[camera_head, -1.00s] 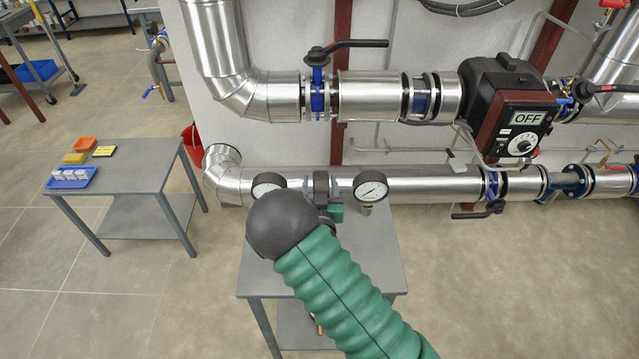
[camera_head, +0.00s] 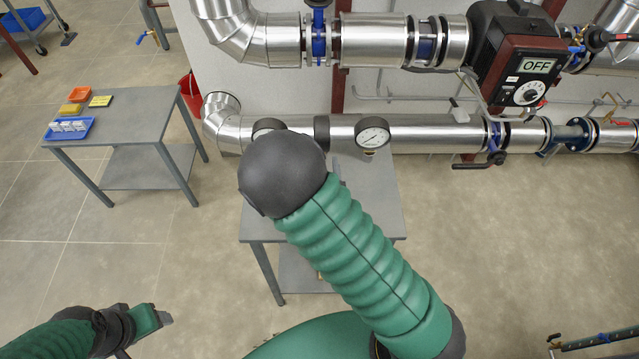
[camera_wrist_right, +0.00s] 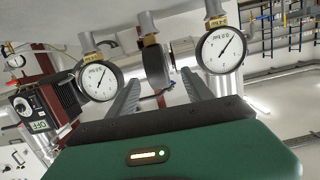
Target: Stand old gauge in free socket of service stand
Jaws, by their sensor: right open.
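Two white-dialled gauges stand on the grey table (camera_head: 385,205): a left gauge (camera_head: 268,126) and a right gauge (camera_head: 372,132). The right wrist view is upside down and shows both, each with a brass neck on a grey post. Between them a dark round body (camera_wrist_right: 155,62), apparently a gauge seen edge-on, has a brass neck at the middle post (camera_wrist_right: 145,22). I cannot tell which gauge is the old one. My right gripper (camera_wrist_right: 162,85) is open, its fingers either side of that dark body. My left gripper (camera_head: 166,318) is low at left, jaws unclear.
Silver pipes (camera_head: 430,132) run along the wall behind the table. A pump marked OFF (camera_head: 515,60) is at upper right. A side table (camera_head: 120,125) at left holds a blue tray (camera_head: 70,130) and small boxes. A red bucket (camera_head: 190,95) stands behind it.

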